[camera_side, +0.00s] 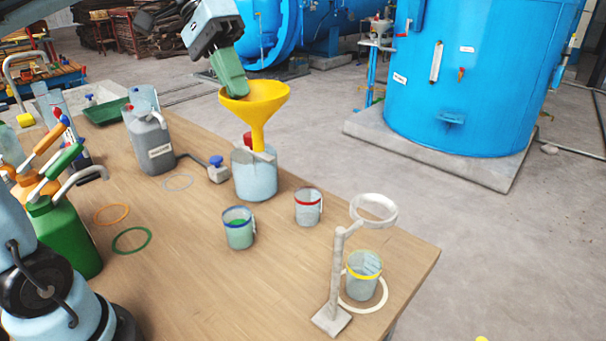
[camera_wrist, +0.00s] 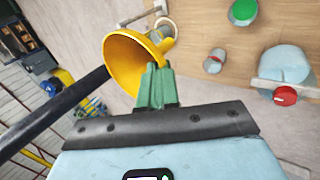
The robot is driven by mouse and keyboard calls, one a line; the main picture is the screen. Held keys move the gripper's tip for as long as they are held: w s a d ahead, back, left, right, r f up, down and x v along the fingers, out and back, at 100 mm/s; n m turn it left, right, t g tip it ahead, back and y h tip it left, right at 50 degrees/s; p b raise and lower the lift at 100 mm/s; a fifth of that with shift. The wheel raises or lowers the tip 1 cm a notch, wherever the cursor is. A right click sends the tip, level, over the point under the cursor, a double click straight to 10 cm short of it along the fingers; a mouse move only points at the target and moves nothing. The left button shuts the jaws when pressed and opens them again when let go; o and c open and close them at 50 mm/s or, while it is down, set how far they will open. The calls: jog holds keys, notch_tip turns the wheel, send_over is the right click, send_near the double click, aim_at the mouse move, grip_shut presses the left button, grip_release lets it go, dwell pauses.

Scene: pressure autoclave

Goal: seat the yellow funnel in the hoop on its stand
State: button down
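The yellow funnel (camera_side: 255,105) is upright with its wide mouth up. It also shows in the wrist view (camera_wrist: 122,62). My gripper (camera_side: 232,88) has green fingers, which also show in the wrist view (camera_wrist: 155,80); they are closed together on the funnel's rim. In the side view the stem's lower end overlaps the top of a pale blue jar; in the wrist view the funnel is clear of that jar. The white hoop (camera_side: 374,210) is empty on its stand (camera_side: 337,270) at the table's right front, over a yellow-rimmed beaker (camera_side: 363,275). In the wrist view the funnel partly hides the hoop area.
A blue-rimmed beaker (camera_side: 239,228) and a red-rimmed beaker (camera_side: 308,207) stand between jar and hoop. A grey can (camera_side: 152,145) and green bottle (camera_side: 65,235) are at left.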

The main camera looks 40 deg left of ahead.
jog(key=w+d+r+n+t, duration=0.2)
jog(key=d+n, duration=0.1)
jog(key=d, duration=0.6)
jog(key=w+d+r+n+t, duration=0.1)
jog(key=w+d+r+n, duration=0.15)
jog(key=d, duration=0.65)
jog(key=shift+n+y, duration=0.25)
jog(key=shift+y, duration=0.15)
notch_tip(320, 180, down, 5)
jog(key=shift+f, duration=0.2)
jog(key=shift+f, duration=0.15)
notch_tip(320, 180, down, 9)
jog(key=shift+f, duration=0.2)
dwell(0.6)
dwell(0.3)
